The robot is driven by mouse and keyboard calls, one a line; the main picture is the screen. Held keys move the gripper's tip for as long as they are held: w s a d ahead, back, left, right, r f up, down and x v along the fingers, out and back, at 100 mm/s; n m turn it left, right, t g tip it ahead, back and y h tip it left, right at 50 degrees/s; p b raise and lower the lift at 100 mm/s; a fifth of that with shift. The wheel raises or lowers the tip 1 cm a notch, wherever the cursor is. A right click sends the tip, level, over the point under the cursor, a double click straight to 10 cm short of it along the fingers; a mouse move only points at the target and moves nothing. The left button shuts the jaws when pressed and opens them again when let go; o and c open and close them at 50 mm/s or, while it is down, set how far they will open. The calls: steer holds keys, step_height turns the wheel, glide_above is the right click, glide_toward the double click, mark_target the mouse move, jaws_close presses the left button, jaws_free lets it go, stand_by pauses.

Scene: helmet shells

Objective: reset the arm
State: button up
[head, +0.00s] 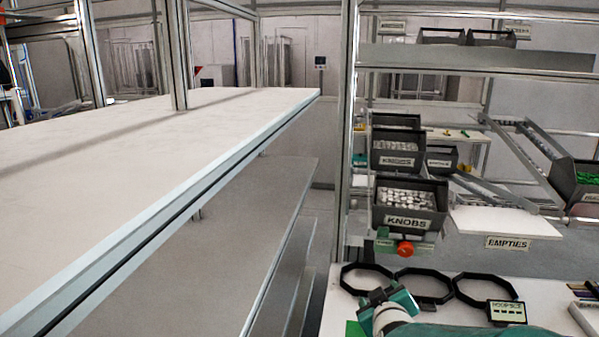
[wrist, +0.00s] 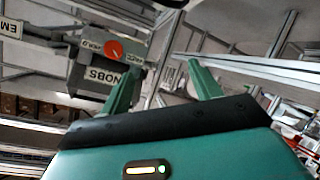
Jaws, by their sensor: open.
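My gripper (wrist: 165,72) shows in the wrist view with its two green fingers spread apart. Nothing is visible between the fingers. In the wrist view the picture is turned, and the grey KNOBS bin (wrist: 97,75) and a red round knob (wrist: 114,50) lie beyond the left finger. In the head view, teal and white parts of my arm show at the bottom, over the white table (head: 345,300) on the right. The fingers cannot be told apart clearly there.
Several black octagonal rings (head: 420,274) lie on the white table behind my arm, with a small labelled black box (head: 507,312) to the right. The KNOBS bin (head: 408,222) stands on a rack above. A long bench (head: 130,150) with metal posts fills the left.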

steer(key=s+a+r+m+g, duration=0.1)
steer(key=s+g, duration=0.3)
steer(key=s, duration=0.7)
steer(key=s+a+r+m+g+y, duration=0.1)
steer(key=s+r+m+g, duration=0.3)
steer(key=s, duration=0.8)
steer(key=shift+s+a, duration=0.15)
steer(key=shift+s, duration=0.15)
